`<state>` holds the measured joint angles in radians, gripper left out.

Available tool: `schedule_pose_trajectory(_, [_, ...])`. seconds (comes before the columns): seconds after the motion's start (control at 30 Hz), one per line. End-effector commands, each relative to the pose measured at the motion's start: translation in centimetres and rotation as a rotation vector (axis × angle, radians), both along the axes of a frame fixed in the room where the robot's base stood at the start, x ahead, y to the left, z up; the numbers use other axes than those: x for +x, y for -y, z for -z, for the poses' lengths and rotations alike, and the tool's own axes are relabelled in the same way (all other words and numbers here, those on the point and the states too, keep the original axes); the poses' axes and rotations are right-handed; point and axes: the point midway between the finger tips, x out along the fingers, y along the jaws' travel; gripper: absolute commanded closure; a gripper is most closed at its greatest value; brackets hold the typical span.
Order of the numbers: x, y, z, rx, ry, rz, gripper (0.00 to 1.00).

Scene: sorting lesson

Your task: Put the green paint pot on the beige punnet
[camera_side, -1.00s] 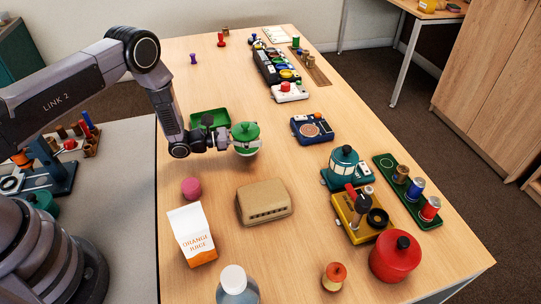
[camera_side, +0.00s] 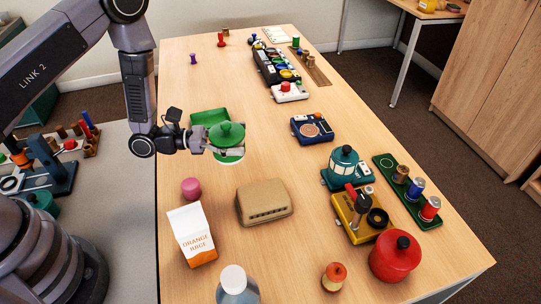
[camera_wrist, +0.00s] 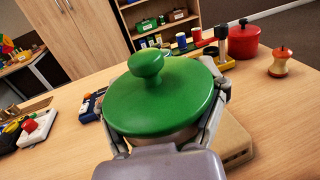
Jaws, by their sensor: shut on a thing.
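The green paint pot (camera_side: 226,131), with a domed lid and round knob, is held in my gripper (camera_side: 228,151) in the side view. The fingers close around its body below the lid. In the wrist view the pot (camera_wrist: 160,97) fills the middle, upright or nearly so, with a finger on either side. The beige punnet (camera_side: 264,202) sits on the table in front and to the right of my gripper, apart from the pot. Nothing lies on it. In the wrist view the punnet (camera_wrist: 236,142) is mostly hidden behind the pot and right finger.
A green tray (camera_side: 208,116) stands just behind the pot. A pink piece (camera_side: 191,187), an orange juice carton (camera_side: 192,235) and a bottle (camera_side: 237,284) are near the punnet's left and front. A blue device (camera_side: 312,130) and a yellow tray (camera_side: 358,226) are to the right.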

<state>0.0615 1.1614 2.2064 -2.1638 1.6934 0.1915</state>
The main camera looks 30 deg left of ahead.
Motion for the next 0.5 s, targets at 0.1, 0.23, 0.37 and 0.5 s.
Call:
schedule_pose_trajectory(0.1, [-0.2, 4.7, -0.2, -0.004, 0.004, 0.085, 0.68])
schedule_pose_trajectory(0.23, [-0.5, 7.6, -0.2, -0.007, 0.002, 0.134, 0.68])
schedule_pose_trajectory(0.37, [-0.6, 8.6, 1.4, -0.008, -0.003, 0.150, 0.68])
schedule_pose_trajectory(0.5, [-0.6, 8.6, 3.6, -0.008, -0.004, 0.150, 0.68])
